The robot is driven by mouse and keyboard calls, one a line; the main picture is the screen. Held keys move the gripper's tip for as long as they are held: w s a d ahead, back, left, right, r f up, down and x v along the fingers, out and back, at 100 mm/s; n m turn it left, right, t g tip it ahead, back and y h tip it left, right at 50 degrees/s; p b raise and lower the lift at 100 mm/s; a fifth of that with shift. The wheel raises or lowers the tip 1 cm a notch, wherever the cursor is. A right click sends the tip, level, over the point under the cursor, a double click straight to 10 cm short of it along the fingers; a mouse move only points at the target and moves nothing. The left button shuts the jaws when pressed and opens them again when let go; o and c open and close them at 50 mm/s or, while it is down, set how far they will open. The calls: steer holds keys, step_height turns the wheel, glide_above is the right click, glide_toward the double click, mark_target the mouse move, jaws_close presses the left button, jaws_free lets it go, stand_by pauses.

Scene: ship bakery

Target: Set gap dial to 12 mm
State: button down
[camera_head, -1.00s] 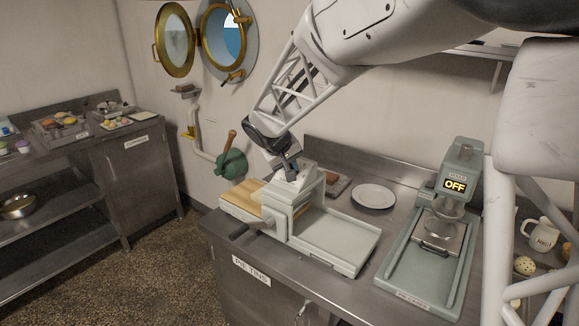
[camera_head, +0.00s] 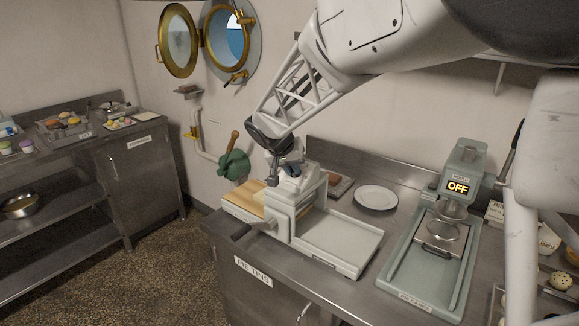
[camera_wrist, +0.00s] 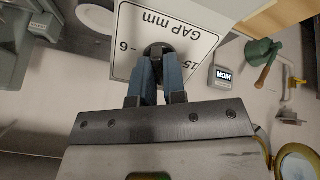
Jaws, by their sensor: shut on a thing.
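The sheeter machine (camera_head: 306,208) stands on the steel counter, with a pale tray on its right and a wooden board on its left. In the head view my gripper (camera_head: 275,172) is at the top of the sheeter. The dial's pointer and setting cannot be read.
A press machine (camera_head: 440,235) showing "OFF" stands to the right. A white plate (camera_head: 376,197) lies behind the sheeter's tray. A green crank device (camera_head: 234,163) is on the wall at left, and a crank handle (camera_head: 240,231) juts out at the sheeter's front.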

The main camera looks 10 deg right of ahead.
steer(key=c, duration=1.2)
jaws_free()
steer(key=shift+r, duration=0.1)
steer(key=shift+v, duration=3.85)
steer(key=shift+s, duration=0.15)
steer(key=s+d+f+n+y, duration=0.1)
steer(key=s+d, duration=0.2)
steer(key=s, duration=0.9)
steer(key=s+d+f+n+g+y, duration=0.1)
steer(key=s+d+f, duration=0.1)
steer(key=s, duration=1.1)
steer(key=s+d+f+y, duration=0.2)
steer(key=s+d, duration=0.2)
steer(key=s, duration=0.9)
steer(key=shift+s+d+f+n+g, duration=0.15)
steer(key=shift+s+f+n+g, duration=0.15)
steer(key=shift+n, duration=0.1)
